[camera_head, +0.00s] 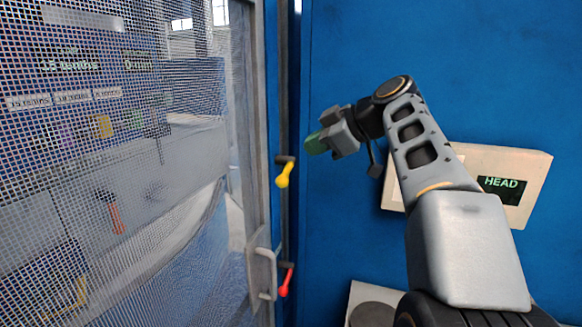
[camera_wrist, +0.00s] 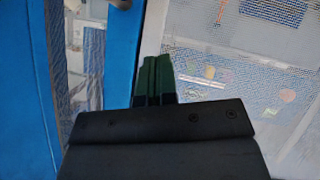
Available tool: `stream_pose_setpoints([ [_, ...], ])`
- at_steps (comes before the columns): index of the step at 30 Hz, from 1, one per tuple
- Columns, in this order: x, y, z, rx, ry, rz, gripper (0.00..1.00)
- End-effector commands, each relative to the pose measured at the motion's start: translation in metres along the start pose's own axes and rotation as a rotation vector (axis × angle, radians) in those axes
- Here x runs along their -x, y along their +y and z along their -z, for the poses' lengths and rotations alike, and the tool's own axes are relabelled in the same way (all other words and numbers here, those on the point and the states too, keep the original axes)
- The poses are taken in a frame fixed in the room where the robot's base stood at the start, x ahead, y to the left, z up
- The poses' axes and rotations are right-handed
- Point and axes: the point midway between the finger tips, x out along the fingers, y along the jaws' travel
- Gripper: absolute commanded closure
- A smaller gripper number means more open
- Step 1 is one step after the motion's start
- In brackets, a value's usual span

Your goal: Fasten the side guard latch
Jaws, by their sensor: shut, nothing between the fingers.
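The side guard is a mesh panel (camera_head: 110,130) in a grey frame on the left of the head view; mesh also shows on the right of the wrist view (camera_wrist: 240,50). It has a grey pull handle (camera_head: 267,274). On the blue post beside its frame are a yellow-handled latch (camera_head: 283,176) and, lower, a red-handled latch (camera_head: 286,281). Both handles hang downwards at a slant. I cannot tell whether either is engaged. My gripper (camera_head: 316,143) is shut and empty, up and right of the yellow handle and apart from it. Its green fingers (camera_wrist: 154,78) are together in the wrist view.
A blue wall (camera_head: 345,50) stands behind my arm. A pale box with a display marked HEAD (camera_head: 525,190) is on it at the right. A pale unit with a dark round part (camera_head: 370,314) is at the bottom. Space around the yellow handle looks clear.

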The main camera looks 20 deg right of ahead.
Motion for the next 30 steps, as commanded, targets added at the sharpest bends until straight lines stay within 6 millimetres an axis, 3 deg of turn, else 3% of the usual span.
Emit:
stream_pose_setpoints([
  [6,-0.043,-0.001,0.003,0.001,0.0,0.006,1.0],
  [12,-0.072,0.0,-0.005,-0.002,-0.002,0.003,1.0],
  [21,-0.091,0.0,-0.025,-0.001,-0.002,0.0,1.0],
  [30,-0.094,0.0,-0.029,0.0,-0.002,-0.001,1.0],
])
